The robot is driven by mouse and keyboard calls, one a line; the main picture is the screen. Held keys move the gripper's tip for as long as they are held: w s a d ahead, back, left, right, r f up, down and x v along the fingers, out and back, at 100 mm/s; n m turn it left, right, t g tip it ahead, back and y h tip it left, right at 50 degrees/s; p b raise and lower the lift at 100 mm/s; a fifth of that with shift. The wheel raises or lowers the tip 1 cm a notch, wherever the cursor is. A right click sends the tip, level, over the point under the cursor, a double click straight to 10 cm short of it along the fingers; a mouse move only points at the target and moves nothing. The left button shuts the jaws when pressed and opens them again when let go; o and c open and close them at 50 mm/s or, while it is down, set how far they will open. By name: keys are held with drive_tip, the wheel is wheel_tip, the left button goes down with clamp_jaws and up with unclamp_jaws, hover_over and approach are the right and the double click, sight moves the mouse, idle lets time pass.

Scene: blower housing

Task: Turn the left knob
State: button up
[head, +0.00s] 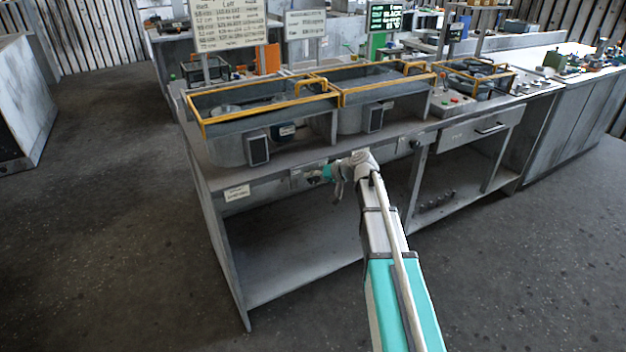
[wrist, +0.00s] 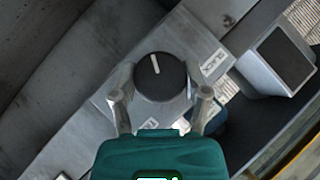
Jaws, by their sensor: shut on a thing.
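The left knob (wrist: 160,77) is a dark round dial with a white pointer line, on a grey panel. In the wrist view its pointer leans slightly left of straight up. My gripper (wrist: 161,95) has one finger on either side of the knob and is shut on it. In the head view my gripper (head: 328,176) is at the front rail of the workbench (head: 215,183), and it and my arm hide much of the knob's area. Another knob (head: 415,145) sits farther right on the same rail.
Two grey blower housings with yellow-edged troughs (head: 265,112) stand on the bench above the rail. A drawer (head: 480,132) is to the right. A white label (head: 237,192) is at the left end of the rail. The floor left of the bench is clear.

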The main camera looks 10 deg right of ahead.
drive_tip(key=o, duration=1.2)
drive_tip(key=shift+c, duration=0.2)
drive_tip(key=shift+s, duration=0.1)
drive_tip(key=shift+s+a+f, duration=0.2)
drive_tip(key=shift+s, duration=0.1)
drive_tip(key=s+f+g+h, duration=0.2)
drive_tip(key=s+f+h, duration=0.1)
drive_tip(key=s, duration=0.7)
drive_tip(key=s+f+g+h, duration=0.3)
drive_tip(key=s, duration=0.6)
drive_tip(key=s+f+g+h, duration=0.2)
drive_tip(key=s+f+h, duration=0.1)
drive_tip(key=s, duration=0.7)
wheel_tip(320, 180, up, 17)
drive_tip(key=p, duration=1.6)
drive_tip(key=shift+w+p, duration=0.3)
drive_tip(key=shift+p, duration=0.1)
